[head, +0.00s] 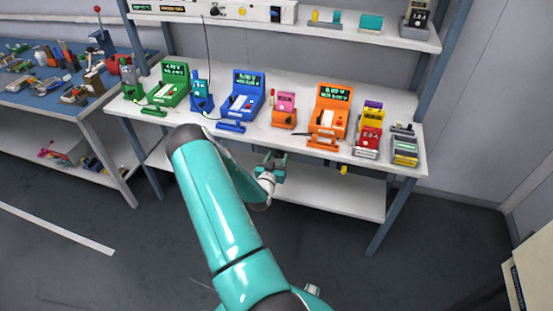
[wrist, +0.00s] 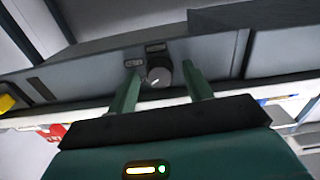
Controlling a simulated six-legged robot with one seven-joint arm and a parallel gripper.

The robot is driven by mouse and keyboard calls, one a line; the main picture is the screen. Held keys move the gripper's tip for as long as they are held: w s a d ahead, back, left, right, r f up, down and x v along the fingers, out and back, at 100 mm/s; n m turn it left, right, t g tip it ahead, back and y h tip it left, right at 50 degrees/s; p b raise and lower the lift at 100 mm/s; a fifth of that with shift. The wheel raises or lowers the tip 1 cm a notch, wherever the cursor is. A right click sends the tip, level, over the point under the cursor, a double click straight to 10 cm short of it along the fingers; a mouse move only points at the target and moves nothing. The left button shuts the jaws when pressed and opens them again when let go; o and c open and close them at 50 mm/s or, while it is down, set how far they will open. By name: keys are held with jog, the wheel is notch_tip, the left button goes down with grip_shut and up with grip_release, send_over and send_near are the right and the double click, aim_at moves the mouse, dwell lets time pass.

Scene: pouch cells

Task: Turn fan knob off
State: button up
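The fan knob (wrist: 159,77) is a round dark knob with a pale pointer line, on a grey panel in the wrist view. Two small dark label plates sit beside it. My gripper (wrist: 161,70) is open, with one green finger on each side of the knob and a visible gap to both. I cannot tell how deep the fingertips reach or whether they touch the panel. In the head view my gripper (head: 271,160) is at the front edge of the workbench, and the knob cannot be made out there.
The workbench (head: 215,129) carries several coloured testers, including a blue one (head: 241,101) and an orange one (head: 328,112). A yellow part (head: 344,169) hangs at its front edge, right of my gripper. A blue-topped table (head: 92,92) stands left. The floor (head: 150,220) in front is clear.

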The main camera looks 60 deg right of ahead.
jog(key=c, duration=0.9)
jog(key=shift+c, duration=0.2)
jog(key=shift+n, duration=0.4)
jog(key=n, duration=0.5)
jog(key=shift+w+n, duration=0.1)
jog(key=shift+n, duration=0.2)
jog(key=n, duration=0.5)
jog(key=shift+n, duration=0.3)
jog(key=o, duration=1)
jog(key=shift+a, duration=0.1)
